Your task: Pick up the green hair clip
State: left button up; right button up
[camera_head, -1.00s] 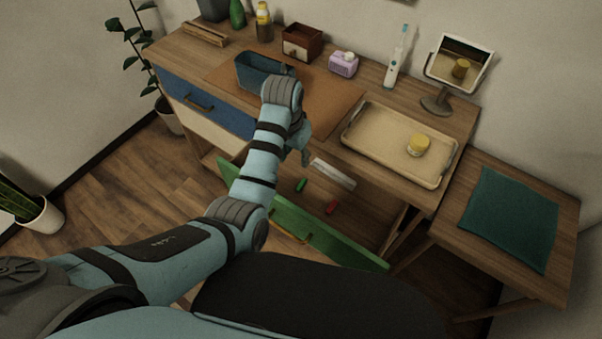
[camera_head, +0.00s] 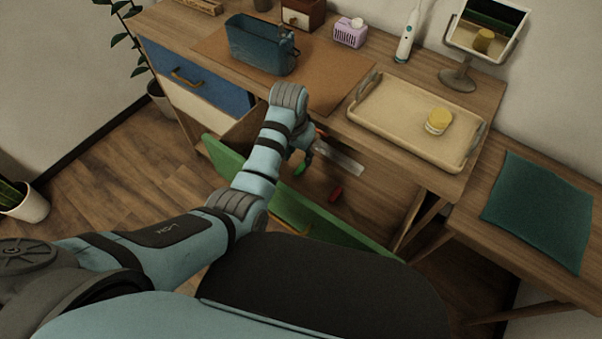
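The green hair clip (camera_head: 300,168) lies in the open green-fronted drawer (camera_head: 355,228), and part of it is hidden by my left gripper. My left gripper (camera_head: 309,156) reaches down into the drawer from above, with its fingertips right beside the clip. The wrist covers most of the fingers, so I cannot tell whether they are open or shut, or whether they touch the clip. My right gripper is not in view.
A red object (camera_head: 336,194) and a pale flat strip (camera_head: 340,158) lie in the drawer near the clip. The tabletop above holds a blue bin (camera_head: 262,48), a beige tray (camera_head: 384,108) with a yellow-lidded jar (camera_head: 438,121), and a mirror (camera_head: 484,36).

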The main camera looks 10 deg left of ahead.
aim_at(300, 168)
pick_arm(q)
jog(key=f+b, duration=0.1)
jog(key=f, duration=0.1)
jog(key=w+f+b, duration=0.1)
jog(key=f, duration=0.2)
jog(key=f+b, duration=0.2)
jog(key=f, duration=0.1)
jog(key=shift+w+f, duration=0.2)
jog(key=shift+w, duration=0.1)
jog(key=shift+r, duration=0.1)
jog(key=c, duration=0.8)
